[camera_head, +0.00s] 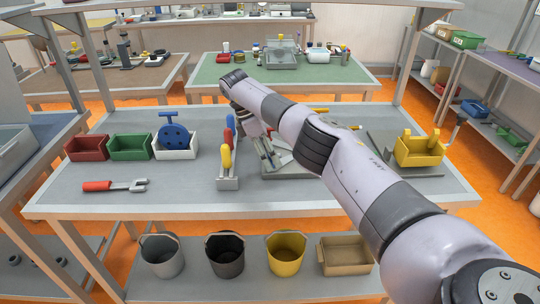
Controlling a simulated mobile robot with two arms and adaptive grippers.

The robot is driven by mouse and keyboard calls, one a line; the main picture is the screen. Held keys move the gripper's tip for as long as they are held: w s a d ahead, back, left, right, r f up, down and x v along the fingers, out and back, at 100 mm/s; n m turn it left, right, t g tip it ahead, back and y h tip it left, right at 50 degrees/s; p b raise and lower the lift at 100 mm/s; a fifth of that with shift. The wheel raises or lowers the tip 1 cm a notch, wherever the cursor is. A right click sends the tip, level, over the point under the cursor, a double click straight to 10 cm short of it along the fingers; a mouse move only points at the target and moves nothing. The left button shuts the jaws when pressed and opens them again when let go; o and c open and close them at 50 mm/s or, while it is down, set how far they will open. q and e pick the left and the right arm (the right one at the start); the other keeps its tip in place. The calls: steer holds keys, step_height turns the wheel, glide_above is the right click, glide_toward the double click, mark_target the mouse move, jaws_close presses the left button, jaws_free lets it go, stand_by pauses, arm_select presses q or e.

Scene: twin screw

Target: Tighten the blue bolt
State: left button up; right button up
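A blue round part with holes and a T-shaped top (173,137) sits in the white bin (190,153) on the grey workbench; I cannot tell whether it is the blue bolt. No other piece is clearly a blue bolt. My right arm crosses the bench from the lower right and bends down near the middle. My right gripper (268,155) seems to be low over the grey fixture (290,172), right of the tool rack. Its fingers are small and partly hidden, so their opening is unclear. My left gripper is not in view.
Red (86,148) and green (130,147) bins stand left of the white one. A red-handled wrench (115,186) lies in front. The tool rack (228,183) holds coloured handles. Buckets are on the lower shelf.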

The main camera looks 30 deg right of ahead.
step_height(320, 180, up, 10)
stand_by(0.6)
steer(key=shift+f, duration=0.1)
stand_by(0.4)
